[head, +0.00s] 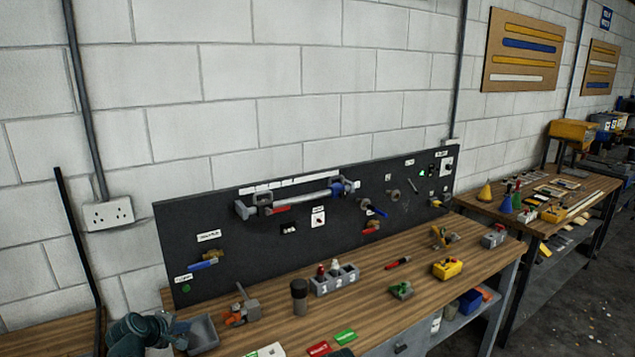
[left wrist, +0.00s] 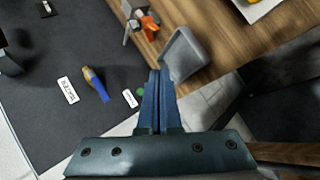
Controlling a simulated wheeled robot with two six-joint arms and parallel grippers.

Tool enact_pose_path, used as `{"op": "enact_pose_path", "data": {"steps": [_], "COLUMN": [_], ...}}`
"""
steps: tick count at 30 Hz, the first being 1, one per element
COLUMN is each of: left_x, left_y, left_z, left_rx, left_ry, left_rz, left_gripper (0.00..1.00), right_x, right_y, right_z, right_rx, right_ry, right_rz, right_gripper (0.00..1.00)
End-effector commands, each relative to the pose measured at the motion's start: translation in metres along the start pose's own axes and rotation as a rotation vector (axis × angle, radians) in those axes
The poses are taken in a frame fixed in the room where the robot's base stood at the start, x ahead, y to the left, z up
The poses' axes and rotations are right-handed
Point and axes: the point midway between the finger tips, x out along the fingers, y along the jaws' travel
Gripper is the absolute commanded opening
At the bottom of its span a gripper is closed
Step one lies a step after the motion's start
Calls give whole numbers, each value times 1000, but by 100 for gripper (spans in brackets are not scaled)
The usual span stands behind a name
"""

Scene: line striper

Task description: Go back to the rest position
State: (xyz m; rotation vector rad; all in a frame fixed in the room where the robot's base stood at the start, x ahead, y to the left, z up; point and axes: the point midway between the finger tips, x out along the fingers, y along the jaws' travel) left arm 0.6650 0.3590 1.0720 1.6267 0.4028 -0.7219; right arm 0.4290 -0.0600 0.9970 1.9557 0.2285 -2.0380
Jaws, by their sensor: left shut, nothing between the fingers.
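My left gripper (head: 181,329) shows at the lower left of the head view, beside a small grey tray (head: 203,334) at the left end of the wooden workbench (head: 400,270). In the left wrist view its two blue fingers (left wrist: 158,88) are pressed together with nothing between them. The fingertips appear close to the grey tray (left wrist: 184,56) in that view; I cannot tell whether they touch it. My right gripper is not in view.
A black tool panel (head: 220,230) stands behind the bench. A grey-and-orange tool (head: 240,307), a dark cylinder (head: 299,296) and a grey block with compartments (head: 335,280) stand on the bench. A second bench (head: 570,195) is at the right.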

Motion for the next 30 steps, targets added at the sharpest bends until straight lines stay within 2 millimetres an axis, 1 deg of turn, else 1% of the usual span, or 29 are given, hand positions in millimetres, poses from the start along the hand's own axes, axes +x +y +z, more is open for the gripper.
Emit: {"op": "enact_pose_path", "data": {"steps": [1, 5, 6, 8, 9, 11, 12, 15, 18, 22, 23, 24, 30], "left_x": [1, 4, 5, 4, 2, -3, -7, -20, -36, -59, -55, -46, -29], "left_y": [-3, -18, -23, -33, -41, -55, -66, -90, -111, -134, -142, -150, -183], "left_z": [16, 57, 72, 94, 111, 136, 152, 186, 210, 232, 238, 247, 295], "left_rx": [49, 215, 276, 377, 453, 579, 667, 873, 1051, 1252, 1282, 1297, 1408], "left_ry": [-22, -88, -113, -155, -187, -240, -279, -371, -455, -555, -572, -581, -644], "left_rz": [-24, -111, -141, -193, -230, -292, -335, -437, -528, -635, -648, -648, -672], "left_gripper": [0, 0, 0, 0, 0, 0, 0, 0, 0, 0, 0, 0, 0], "right_x": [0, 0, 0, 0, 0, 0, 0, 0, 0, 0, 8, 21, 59], "right_y": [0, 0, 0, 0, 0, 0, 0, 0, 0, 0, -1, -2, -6], "right_z": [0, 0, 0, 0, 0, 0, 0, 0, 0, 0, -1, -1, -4], "right_rx": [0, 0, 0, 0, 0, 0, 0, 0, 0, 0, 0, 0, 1], "right_ry": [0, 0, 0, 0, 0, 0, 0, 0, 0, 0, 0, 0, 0], "right_rz": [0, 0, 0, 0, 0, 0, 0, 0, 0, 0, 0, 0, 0], "right_gripper": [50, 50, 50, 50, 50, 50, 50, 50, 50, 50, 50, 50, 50]}}
